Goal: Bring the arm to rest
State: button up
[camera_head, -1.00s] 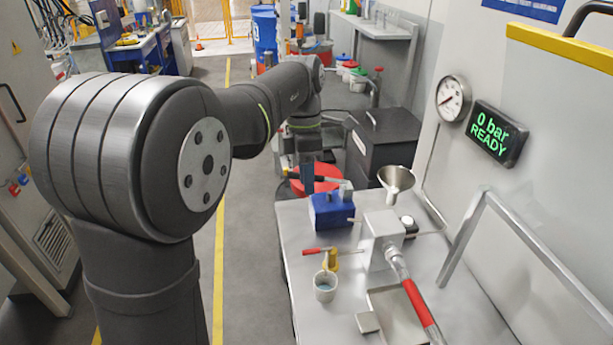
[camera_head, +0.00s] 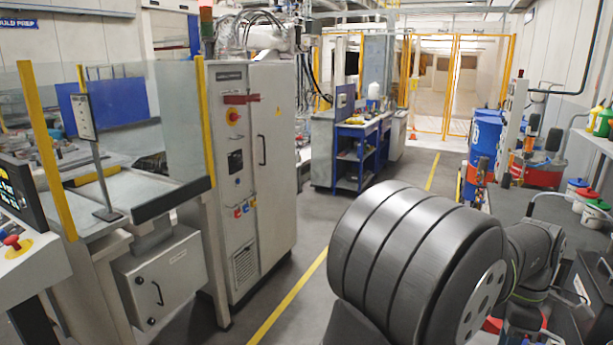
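My arm (camera_head: 420,262) fills the lower right of the head view, with its large grey ribbed joint closest to the camera. Its farther links (camera_head: 535,255) reach away to the right and bend down. The end of the arm is low at the right, partly behind the big joint and close to the bottom edge. I cannot make out gripper fingers or anything held.
A grey control cabinet (camera_head: 270,150) and a glass-guarded station (camera_head: 135,150) stand on the left. A blue workbench (camera_head: 350,155) is behind. Blue drums (camera_head: 484,140) and small buckets (camera_head: 592,212) are at right. The aisle floor with its yellow line (camera_head: 290,298) is clear.

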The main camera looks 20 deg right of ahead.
jog(key=f, duration=0.3)
jog(key=s+a+f, duration=0.1)
jog(key=f, duration=0.7)
jog(key=shift+s+a, duration=0.3)
jog(key=shift+r, duration=0.15)
notch_tip(320, 180, up, 16)
jog(key=w+d, duration=0.2)
jog(key=f, duration=0.5)
jog(key=s+a+f, duration=0.1)
jog(key=f, duration=0.5)
jog(key=s+a+f, duration=0.1)
jog(key=f, duration=0.4)
jog(key=shift+f, duration=0.3)
jog(key=shift+w+d+r+m, duration=0.15)
jog(key=shift+w+d+m, duration=0.2)
jog(key=shift+m, duration=0.65)
